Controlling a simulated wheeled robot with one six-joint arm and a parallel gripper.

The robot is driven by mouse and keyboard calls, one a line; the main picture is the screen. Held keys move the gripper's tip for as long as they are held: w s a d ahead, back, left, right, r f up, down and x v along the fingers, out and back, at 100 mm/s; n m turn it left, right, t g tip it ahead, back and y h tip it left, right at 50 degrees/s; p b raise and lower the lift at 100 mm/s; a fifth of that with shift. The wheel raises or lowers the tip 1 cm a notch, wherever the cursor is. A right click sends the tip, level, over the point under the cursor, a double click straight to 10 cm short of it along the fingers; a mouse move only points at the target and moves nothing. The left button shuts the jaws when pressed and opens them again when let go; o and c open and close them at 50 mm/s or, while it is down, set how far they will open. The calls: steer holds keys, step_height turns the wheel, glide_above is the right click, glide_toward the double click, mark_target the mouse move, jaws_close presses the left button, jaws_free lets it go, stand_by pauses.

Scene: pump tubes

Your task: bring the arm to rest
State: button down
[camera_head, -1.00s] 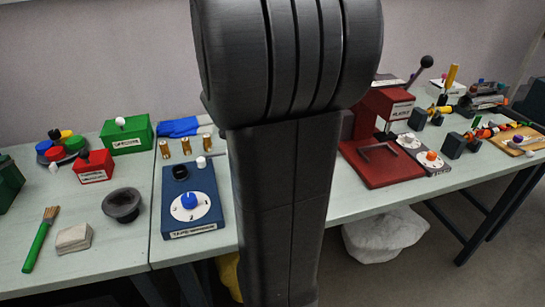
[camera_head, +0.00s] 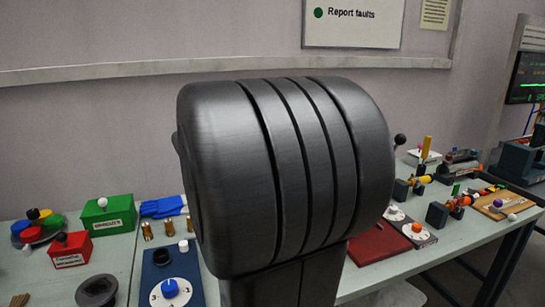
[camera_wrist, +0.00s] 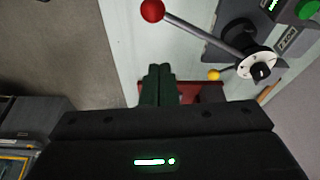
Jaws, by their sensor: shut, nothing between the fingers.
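My gripper (camera_wrist: 160,72) shows in the wrist view, with its two dark fingers together and nothing between them. It hangs above the edge of a pale worktop, in front of a dark red plate (camera_wrist: 209,93) that it partly hides. In the head view a large dark link of my own arm stands upright in the middle and hides the centre of the table. The gripper itself does not show there.
A red-knobbed lever (camera_wrist: 152,11) on a dark device is close ahead of the fingers in the wrist view. In the head view, the table holds a blue dial box (camera_head: 171,290), a green box (camera_head: 109,216), a red box (camera_head: 71,250) and valve parts (camera_head: 437,215) at right.

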steer(key=s+a+x, duration=0.1)
steer(key=x, duration=0.8)
steer(key=shift+a+f+b, duration=0.2)
steer(key=shift+f+b, duration=0.1)
steer(key=shift+b, duration=0.05)
steer(key=shift+w, duration=0.1)
